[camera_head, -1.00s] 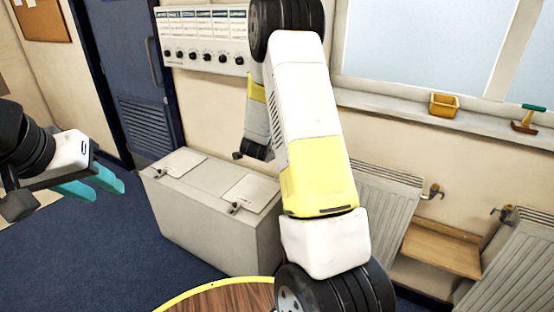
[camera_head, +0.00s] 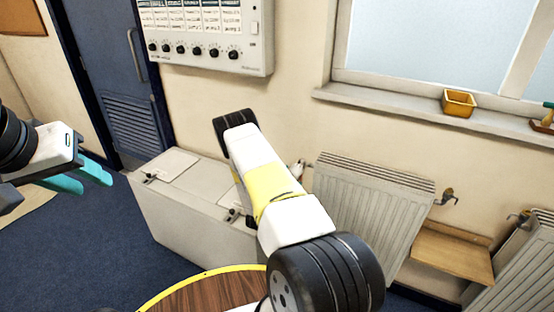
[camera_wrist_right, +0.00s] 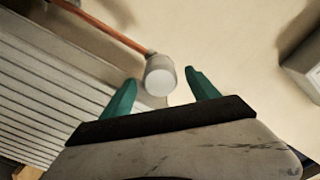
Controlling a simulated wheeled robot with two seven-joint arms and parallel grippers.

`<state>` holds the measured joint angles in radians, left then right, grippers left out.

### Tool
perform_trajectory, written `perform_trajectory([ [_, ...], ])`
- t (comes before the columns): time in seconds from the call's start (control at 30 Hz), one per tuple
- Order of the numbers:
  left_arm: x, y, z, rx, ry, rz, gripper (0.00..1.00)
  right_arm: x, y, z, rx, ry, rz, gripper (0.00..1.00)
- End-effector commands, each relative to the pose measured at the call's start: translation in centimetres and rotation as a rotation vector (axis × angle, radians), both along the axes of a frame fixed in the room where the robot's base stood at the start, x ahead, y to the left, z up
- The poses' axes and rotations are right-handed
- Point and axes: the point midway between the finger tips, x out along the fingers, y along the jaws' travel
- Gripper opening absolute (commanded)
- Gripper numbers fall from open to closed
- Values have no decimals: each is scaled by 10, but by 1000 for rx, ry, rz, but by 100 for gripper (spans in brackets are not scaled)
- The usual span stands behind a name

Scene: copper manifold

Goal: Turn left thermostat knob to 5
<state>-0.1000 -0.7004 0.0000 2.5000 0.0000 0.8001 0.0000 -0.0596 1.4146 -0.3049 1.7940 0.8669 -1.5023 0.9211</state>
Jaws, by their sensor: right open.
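A white cylindrical knob (camera_wrist_right: 160,76) on the end of a copper pipe (camera_wrist_right: 105,27) shows in the right wrist view, beside a ribbed radiator. My right gripper (camera_wrist_right: 161,78) is open, with its teal fingertips on either side of the knob in the picture; no grip on it shows. No numbers can be read on the knob. In the head view a small whitish fitting (camera_head: 298,170) is at the left end of the left radiator (camera_head: 370,205); my right arm hides my right gripper there. My left gripper (camera_head: 82,178) is open and empty at the far left.
A grey chest (camera_head: 190,215) stands left of the radiator. A control panel (camera_head: 205,35) with black knobs hangs above. The window sill (camera_head: 400,110) holds a yellow tub (camera_head: 459,102). A wooden shelf (camera_head: 452,255) and another radiator (camera_head: 520,260) are at right. A round table (camera_head: 205,292) is in front.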

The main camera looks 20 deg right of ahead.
Motion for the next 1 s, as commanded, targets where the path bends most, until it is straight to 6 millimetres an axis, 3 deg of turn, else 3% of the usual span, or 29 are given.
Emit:
perform_trajectory([
  [0.3, 0, 0, 0, 0, 0, 0, 36, 31, -36, 0, 1, -1, 0, 69],
  [0.7, 0, 0, 0, 0, 0, 0, 36, 37, -42, 0, 1, 2, 1, 68],
  [1.0, 0, 0, 0, 0, 0, 0, 36, 36, -42, 0, 1, 2, 1, 9],
])
